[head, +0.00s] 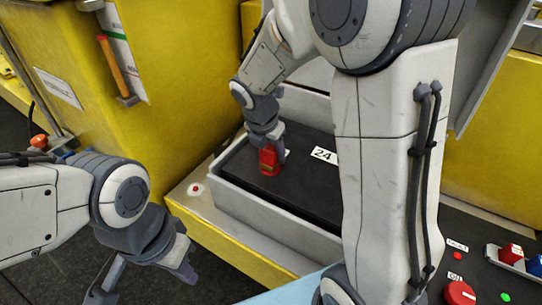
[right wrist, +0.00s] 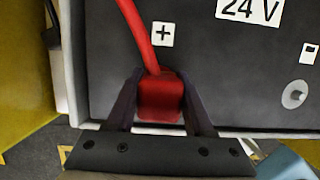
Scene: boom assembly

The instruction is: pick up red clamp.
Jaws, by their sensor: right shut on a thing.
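The red clamp (head: 269,163) is at the left part of the black battery top in the head view. In the right wrist view the red clamp (right wrist: 160,98) sits between both fingers, with a red cable running up from it. My right gripper (head: 270,148) is shut on the clamp; it also shows in the right wrist view (right wrist: 160,88). I cannot tell whether the clamp touches the battery surface. My left gripper (head: 145,284) is open and empty at the lower left, away from the clamp.
The battery (head: 235,175) has a "24 V" label (right wrist: 250,10), a plus mark (right wrist: 162,34) and a metal stud (right wrist: 294,94). A control panel with a red knob (head: 460,293) is at the lower right. Yellow machine walls (head: 190,70) stand behind and left.

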